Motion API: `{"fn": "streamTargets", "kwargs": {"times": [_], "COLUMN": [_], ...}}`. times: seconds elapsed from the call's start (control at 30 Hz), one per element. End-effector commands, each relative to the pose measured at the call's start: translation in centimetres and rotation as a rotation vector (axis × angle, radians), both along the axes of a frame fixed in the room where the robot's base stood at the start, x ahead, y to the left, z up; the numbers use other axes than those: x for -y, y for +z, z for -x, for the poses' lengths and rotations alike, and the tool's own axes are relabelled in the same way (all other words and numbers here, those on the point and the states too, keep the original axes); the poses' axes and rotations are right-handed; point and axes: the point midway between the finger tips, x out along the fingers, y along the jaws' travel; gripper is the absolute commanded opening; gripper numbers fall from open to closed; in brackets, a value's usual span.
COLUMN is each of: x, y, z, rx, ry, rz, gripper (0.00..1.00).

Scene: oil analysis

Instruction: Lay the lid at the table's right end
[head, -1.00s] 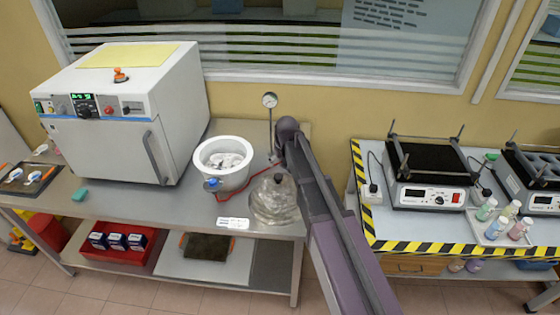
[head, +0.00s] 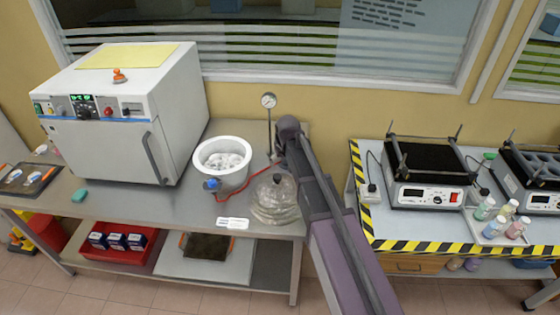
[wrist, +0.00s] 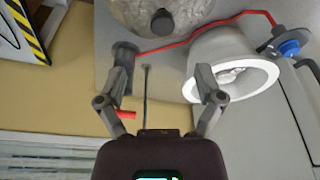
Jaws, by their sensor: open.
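The clear domed lid (head: 274,203) with a dark knob rests on the right end of the steel table (head: 185,205), close to its front right corner. In the wrist view the lid (wrist: 185,12) is at the top, its knob pointing at the camera. The open white pot (head: 221,182) with white contents stands to its left; it also shows in the wrist view (wrist: 235,55). My gripper (wrist: 163,75) is open, with nothing between its fingers, apart from the lid. In the head view I cannot make out the gripper's fingers behind my arm.
A white oven (head: 120,115) fills the table's left part. A white label card (head: 232,223) lies at the front edge. A striped table (head: 385,225) stands to the right across a gap.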

Motion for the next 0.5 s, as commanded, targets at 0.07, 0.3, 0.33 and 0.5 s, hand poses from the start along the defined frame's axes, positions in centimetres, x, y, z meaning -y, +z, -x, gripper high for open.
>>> {"fn": "streamTargets", "kwargs": {"times": [0.07,0.3,0.33,0.5], "x": [1.3,8.7,9.9,15.8], "y": [-0.1,-0.4,-0.4,-0.6], "z": [1.1,7.4,8.5,15.2], "rx": [-0.01,-0.084,-0.096,-0.172], "ry": [-0.017,-0.132,-0.153,-0.27], "rz": [0.004,0.023,0.025,0.04], "gripper": [0.86,0.86,0.86,0.86]}}
